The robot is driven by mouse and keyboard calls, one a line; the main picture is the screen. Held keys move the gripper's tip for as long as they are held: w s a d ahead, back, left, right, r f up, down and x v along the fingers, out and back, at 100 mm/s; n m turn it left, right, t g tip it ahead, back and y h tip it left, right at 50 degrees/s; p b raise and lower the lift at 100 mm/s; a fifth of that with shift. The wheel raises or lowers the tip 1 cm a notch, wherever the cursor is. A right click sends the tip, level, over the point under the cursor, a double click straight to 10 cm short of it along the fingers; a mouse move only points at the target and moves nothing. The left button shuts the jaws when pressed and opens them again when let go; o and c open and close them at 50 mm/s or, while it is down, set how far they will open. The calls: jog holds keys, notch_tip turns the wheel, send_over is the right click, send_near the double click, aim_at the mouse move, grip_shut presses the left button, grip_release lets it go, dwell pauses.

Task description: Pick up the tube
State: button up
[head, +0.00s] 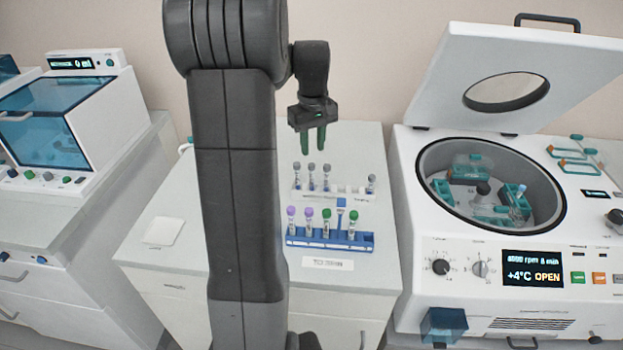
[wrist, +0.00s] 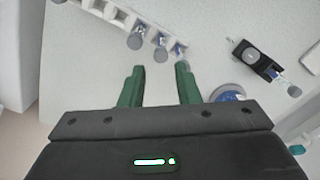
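My gripper (head: 312,139) hangs above the back of the bench, its two green fingers pointing down. It is open and empty; the wrist view shows a clear gap between the fingertips (wrist: 160,72). Below it, a white rack (head: 340,193) holds several grey-capped tubes (head: 311,168). In the wrist view this rack (wrist: 118,17) is at the top left, with grey caps (wrist: 161,54) just beyond the fingertips. In front stands a blue rack (head: 330,240) with purple-capped tubes (head: 308,214) and green-capped tubes (head: 326,216). Which tube the task means, I cannot tell.
At the right, an open centrifuge (head: 420,250) has its lid (head: 540,60) raised; a blue-capped tube (head: 520,189) shows in its rotor. A small dark device (wrist: 258,62) lies at the wrist view's right. A blue-windowed machine (head: 60,110) stands left. The bench's left side is mostly clear.

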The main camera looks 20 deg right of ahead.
aim_at(312, 165)
jog(key=f, duration=0.5)
jog(key=f+p, duration=0.1)
jog(key=f, duration=0.4)
jog(key=shift+w+p, duration=0.2)
jog(key=shift+p, duration=0.1)
jog(key=c, duration=0.5)
